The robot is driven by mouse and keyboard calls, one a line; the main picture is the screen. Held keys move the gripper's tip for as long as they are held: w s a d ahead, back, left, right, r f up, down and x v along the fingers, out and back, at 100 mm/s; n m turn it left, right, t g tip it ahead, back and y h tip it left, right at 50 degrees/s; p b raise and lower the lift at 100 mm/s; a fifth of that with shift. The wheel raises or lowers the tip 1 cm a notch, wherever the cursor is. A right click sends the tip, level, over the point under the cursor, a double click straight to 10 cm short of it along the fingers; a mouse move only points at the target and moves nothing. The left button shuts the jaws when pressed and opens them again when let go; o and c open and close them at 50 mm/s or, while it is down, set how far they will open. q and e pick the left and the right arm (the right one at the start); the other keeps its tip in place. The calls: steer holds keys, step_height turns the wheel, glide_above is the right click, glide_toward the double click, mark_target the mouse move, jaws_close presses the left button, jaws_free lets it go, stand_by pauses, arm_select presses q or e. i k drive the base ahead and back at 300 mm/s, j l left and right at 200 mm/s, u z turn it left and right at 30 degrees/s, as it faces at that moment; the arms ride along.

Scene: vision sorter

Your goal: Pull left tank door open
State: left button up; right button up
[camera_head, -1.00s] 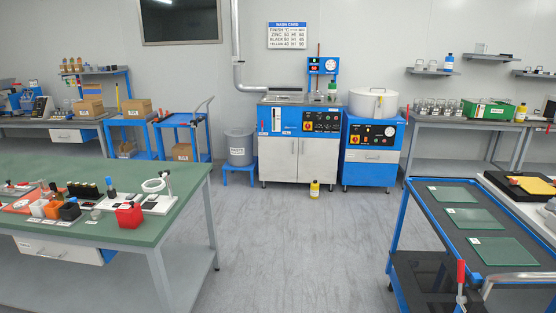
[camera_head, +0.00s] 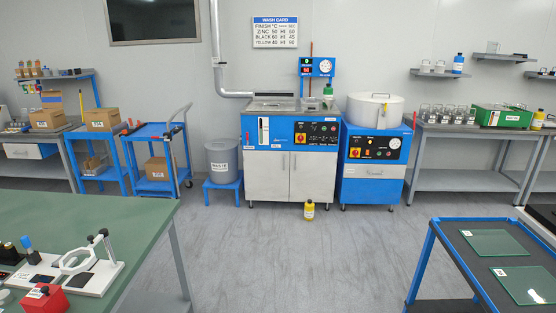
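The wash tank (camera_head: 290,150) is a blue and grey cabinet against the back wall. Its left tank door (camera_head: 266,176) and right door (camera_head: 313,177) are pale grey panels side by side, and both look closed. Neither of my grippers shows in the head view. The tank stands some way ahead of me across open floor.
A green bench (camera_head: 90,235) and a blue cart (camera_head: 470,255) flank the clear floor (camera_head: 300,265).

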mark_target(266, 172)
steer(key=i, duration=2.4)
